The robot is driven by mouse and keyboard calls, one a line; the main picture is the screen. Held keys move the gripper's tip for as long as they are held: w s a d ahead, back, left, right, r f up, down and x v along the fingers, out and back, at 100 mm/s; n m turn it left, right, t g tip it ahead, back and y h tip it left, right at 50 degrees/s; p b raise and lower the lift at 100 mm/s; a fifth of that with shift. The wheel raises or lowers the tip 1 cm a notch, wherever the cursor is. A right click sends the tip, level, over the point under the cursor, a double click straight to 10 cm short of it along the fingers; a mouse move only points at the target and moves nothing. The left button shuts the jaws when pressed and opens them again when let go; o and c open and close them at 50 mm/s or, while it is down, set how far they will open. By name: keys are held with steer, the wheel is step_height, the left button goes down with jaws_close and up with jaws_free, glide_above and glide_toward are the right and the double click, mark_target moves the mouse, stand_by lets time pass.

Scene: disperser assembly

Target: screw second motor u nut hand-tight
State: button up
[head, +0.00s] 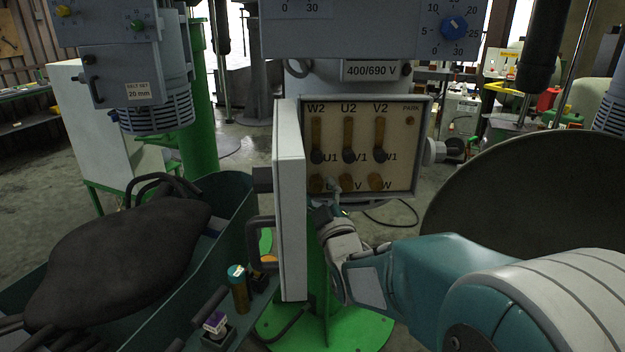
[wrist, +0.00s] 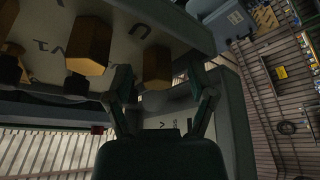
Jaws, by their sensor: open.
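The open terminal box (head: 395,140) shows a bottom row of brass nuts under the letters U, V and W. The U nut (head: 316,183) is at the left of that row, its label partly covered by my gripper (head: 328,203). In the wrist view the U nut (wrist: 157,66) is a brass hexagon between the spread fingertips of my gripper (wrist: 160,88). The fingers are open, one on each side; I cannot tell whether either touches it. The V nut (wrist: 90,46) is beside it, outside the fingers. The W nut (head: 376,183) is at the right.
The box's open grey door (head: 290,200) stands close left of my gripper. Brass bars (head: 348,135) with dark knobs sit above the nuts. A green tray (head: 240,205) holding a dark bag (head: 120,260) is at the left. A large dark round bowl (head: 530,195) is at the right.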

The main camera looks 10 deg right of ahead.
steer(key=shift+w+r, duration=0.1)
steer(key=shift+w, duration=0.25)
steer(key=shift+s, duration=0.1)
jaws_close()
steer(key=m+h, duration=0.1)
steer(key=m, duration=0.2)
steer(key=shift+a+m+t+h, duration=0.15)
steer(key=shift+m+t+h, duration=0.15)
steer(key=shift+m+h, duration=1.1)
steer(key=shift+m, duration=1)
jaws_free()
